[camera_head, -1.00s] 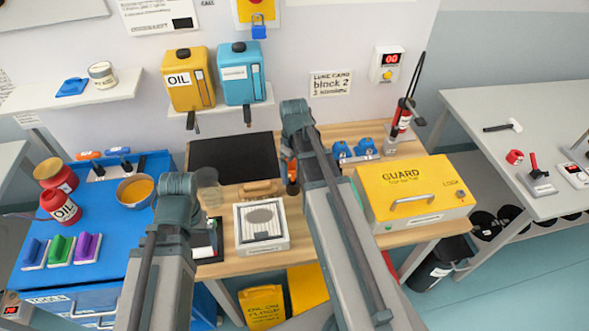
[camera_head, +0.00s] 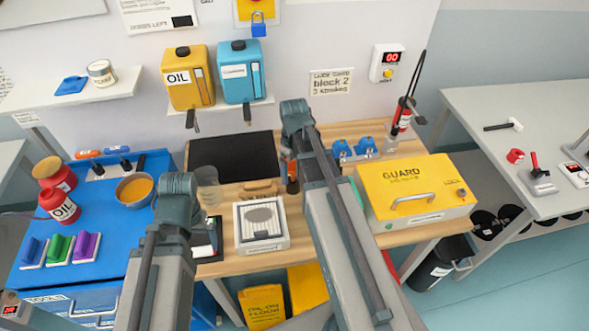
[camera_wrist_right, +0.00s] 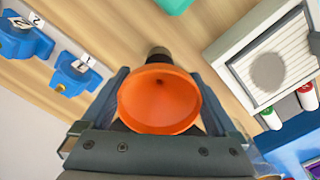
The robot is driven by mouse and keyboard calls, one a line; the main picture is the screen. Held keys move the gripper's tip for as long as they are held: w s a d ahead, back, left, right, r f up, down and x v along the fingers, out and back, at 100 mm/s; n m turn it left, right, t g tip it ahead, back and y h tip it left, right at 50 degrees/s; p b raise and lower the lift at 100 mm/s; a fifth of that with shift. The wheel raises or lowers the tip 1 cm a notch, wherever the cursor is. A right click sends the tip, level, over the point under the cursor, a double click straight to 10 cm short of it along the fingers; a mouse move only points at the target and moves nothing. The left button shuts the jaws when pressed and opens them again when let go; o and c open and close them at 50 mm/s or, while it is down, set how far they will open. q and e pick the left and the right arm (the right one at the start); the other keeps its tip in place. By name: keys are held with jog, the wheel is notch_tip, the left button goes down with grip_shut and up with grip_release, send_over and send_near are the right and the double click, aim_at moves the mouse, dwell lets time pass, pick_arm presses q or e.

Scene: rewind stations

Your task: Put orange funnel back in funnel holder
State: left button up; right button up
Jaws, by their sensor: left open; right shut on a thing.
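The orange funnel (camera_wrist_right: 158,103) is held in my right gripper (camera_wrist_right: 160,84), between its two fingers, with its wide mouth facing the wrist camera. Its spout is hidden. A dark cylinder (camera_wrist_right: 158,54) shows just beyond the funnel; I cannot tell whether the two touch. In the head view my right gripper (camera_head: 289,153) hangs over the wooden bench, with a dark upright thing (camera_head: 292,185) and a bit of orange below it. I cannot make out the funnel holder for sure. My left gripper (camera_head: 178,188) is open near the blue bench's right edge; its fingers are mostly hidden.
A white box with a grille (camera_head: 247,240) sits on the wooden bench. Blue numbered pieces (camera_head: 342,149) stand at the back, and the yellow guard box (camera_head: 415,185) is to the right. A clear cup (camera_head: 208,178) and an orange-filled bowl (camera_head: 135,190) are near my left arm.

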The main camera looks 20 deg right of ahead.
aim_at(294, 177)
pick_arm(q)
jog(key=shift+f+b, duration=2.25)
pick_arm(e)
jog(key=shift+f, duration=2.3)
jog(key=o, duration=0.9)
pick_arm(q)
jog(key=shift+r, duration=0.1)
pick_arm(e)
jog(key=shift+o, duration=0.2)
jog(key=shift+r, duration=0.15)
jog(key=shift+r+p, duration=3.45)
jog(key=shift+p, duration=0.1)
pick_arm(q)
notch_tip(294, 177, up, 7)
jog(key=shift+f, duration=0.2)
pick_arm(e)
jog(key=shift+f, duration=0.15)
pick_arm(q)
notch_tip(294, 177, down, 6)
jog(key=b, duration=0.6)
pick_arm(e)
notch_tip(294, 177, down, 6)
